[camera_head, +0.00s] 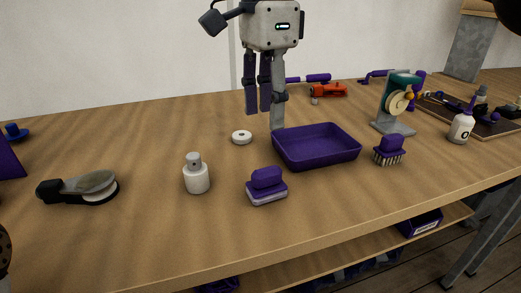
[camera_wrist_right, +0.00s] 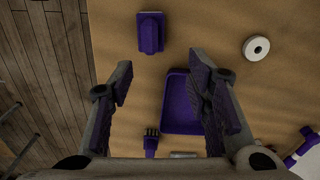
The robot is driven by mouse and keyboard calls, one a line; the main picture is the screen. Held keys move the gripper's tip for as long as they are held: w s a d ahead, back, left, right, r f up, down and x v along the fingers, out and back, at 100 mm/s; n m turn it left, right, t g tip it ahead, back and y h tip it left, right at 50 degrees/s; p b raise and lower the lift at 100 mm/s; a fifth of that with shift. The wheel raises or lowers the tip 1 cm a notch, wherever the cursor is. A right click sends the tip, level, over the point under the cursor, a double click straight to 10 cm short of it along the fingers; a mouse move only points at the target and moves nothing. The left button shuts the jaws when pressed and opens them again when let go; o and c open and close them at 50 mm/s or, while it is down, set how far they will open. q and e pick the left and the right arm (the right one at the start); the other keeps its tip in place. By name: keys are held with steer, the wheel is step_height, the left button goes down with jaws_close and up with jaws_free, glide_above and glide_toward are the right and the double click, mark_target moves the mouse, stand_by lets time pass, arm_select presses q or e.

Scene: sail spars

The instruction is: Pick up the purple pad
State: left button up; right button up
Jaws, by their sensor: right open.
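The purple pad (camera_head: 267,184), a block with a purple grip on a pale base, sits on the wooden table near the front middle. In the right wrist view the pad (camera_wrist_right: 151,36) lies at the top, beyond the fingertips and apart from them. My right gripper (camera_head: 262,106) points down above the back of the table, behind the pad and by the purple tray's back left corner. In the wrist view its purple-lined fingers (camera_wrist_right: 162,75) are wide apart with nothing held. My left gripper cannot be made out.
A purple tray (camera_head: 289,159) stands right of the pad, with a purple brush (camera_head: 389,151) beyond it. A white bottle (camera_head: 196,176) stands left of the pad, and a white ring (camera_head: 242,137) lies behind. A grey-topped tool (camera_head: 84,187) lies far left. Table in front of the pad is clear.

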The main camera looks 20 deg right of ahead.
mark_target(267, 169)
steer(key=f, duration=0.3)
steer(key=s+f, duration=0.1)
steer(key=f, duration=0.7)
steer(key=shift+s+a+f, duration=0.1)
steer(key=shift+s+a, duration=0.1)
steer(key=shift+s, duration=0.2)
jaws_close()
